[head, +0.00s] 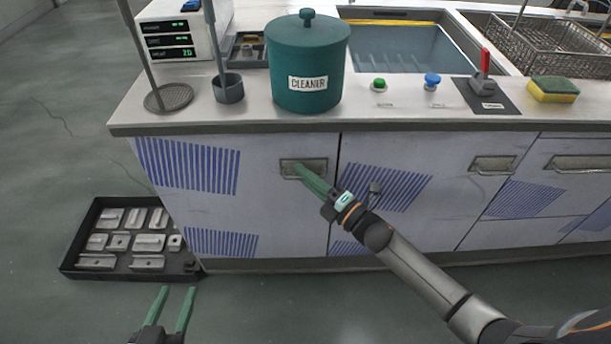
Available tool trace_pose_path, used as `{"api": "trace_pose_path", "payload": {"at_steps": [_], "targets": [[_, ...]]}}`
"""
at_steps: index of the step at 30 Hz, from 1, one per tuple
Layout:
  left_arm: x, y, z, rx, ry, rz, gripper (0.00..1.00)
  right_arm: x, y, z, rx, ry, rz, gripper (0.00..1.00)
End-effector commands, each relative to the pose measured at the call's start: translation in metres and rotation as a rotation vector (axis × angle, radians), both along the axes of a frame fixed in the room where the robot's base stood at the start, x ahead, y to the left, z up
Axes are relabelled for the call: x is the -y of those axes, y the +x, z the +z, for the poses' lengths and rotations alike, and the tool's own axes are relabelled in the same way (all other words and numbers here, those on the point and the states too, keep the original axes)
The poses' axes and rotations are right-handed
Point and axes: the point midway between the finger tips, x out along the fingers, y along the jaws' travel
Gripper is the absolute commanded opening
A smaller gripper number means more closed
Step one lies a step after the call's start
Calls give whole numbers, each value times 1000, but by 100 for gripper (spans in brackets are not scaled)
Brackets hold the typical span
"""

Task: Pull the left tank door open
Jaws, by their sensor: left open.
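The left tank door (270,210) is a pale panel with blue stripes at the left of the counter front. It looks closed, flush with the panel beside it. Its recessed metal handle (290,167) is near its top right corner. My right gripper (302,172) reaches in from the lower right, with its green fingertips at this handle and covering part of it. I cannot tell whether its fingers grip the handle or how far apart they are. My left gripper (172,305) is open and empty, low in front of the counter, away from the door.
A black tray (75,262) of metal parts lies on the floor left of the door. A neighbouring door has its own handle (492,165). On the counter stand a green cleaner pot (307,55), buttons, a red lever (484,65) and a sponge (553,90).

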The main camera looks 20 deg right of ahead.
Motion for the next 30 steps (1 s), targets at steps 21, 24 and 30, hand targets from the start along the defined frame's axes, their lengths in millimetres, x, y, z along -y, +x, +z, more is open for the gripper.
{"api": "trace_pose_path", "payload": {"at_steps": [21,24,30], "targets": [[0,0,-1,-2,0,0,50,1,0,0,0,0,0,0],[0,0,-1,-2,-1,-1,50,1,0,0,0,-1,0,0],[0,0,-1,-3,0,0,50,1,0,0,0,-1,0,0]]}}
